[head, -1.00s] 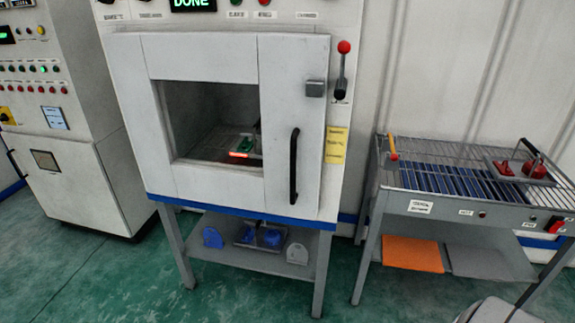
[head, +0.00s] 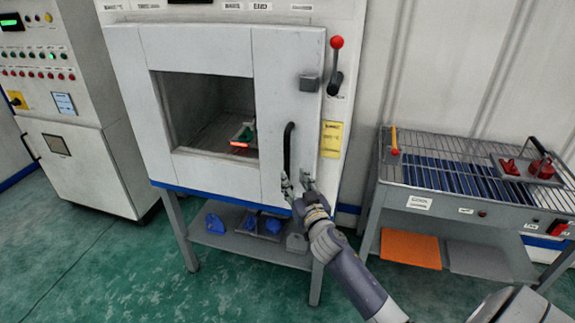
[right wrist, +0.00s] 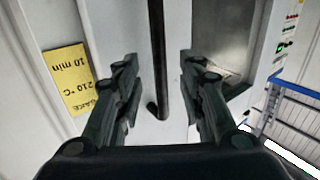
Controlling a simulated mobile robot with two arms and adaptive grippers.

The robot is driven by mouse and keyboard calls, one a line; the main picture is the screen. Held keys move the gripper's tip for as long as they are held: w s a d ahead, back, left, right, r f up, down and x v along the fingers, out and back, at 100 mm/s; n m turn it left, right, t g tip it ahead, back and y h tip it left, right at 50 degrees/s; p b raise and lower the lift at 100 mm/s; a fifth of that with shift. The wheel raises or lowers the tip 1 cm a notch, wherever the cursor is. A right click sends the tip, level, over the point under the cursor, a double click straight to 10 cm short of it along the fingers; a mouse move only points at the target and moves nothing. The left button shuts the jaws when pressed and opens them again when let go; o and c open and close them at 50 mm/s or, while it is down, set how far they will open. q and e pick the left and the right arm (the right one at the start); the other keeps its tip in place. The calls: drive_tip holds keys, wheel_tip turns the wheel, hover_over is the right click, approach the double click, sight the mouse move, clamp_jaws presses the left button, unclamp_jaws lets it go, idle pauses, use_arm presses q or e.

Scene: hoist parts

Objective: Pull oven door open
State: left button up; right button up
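The white oven door (head: 272,100) has a large window and looks shut against the oven. Its black vertical bar handle (head: 288,145) is on the right side of the door. My right gripper (head: 297,178) is open at the handle's lower end in the head view. In the right wrist view, the handle (right wrist: 157,90) runs between the spread fingers of my right gripper (right wrist: 158,60), with a gap on both sides. Whether the handle is fully between the fingers in depth is hard to tell. My left gripper is not in view.
A red-knobbed lever (head: 335,65) and a grey latch block (head: 309,83) sit by the door's upper right. A shelf (head: 221,236) with blue parts is under the oven. A wire-topped table (head: 395,180) stands right. Green floor (head: 110,270) is clear at front left.

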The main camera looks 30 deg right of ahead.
sight(288, 168)
drive_tip(key=x, duration=0.8)
drive_tip(key=shift+f+p, duration=0.1)
drive_tip(key=shift+p, duration=0.3)
clamp_jaws()
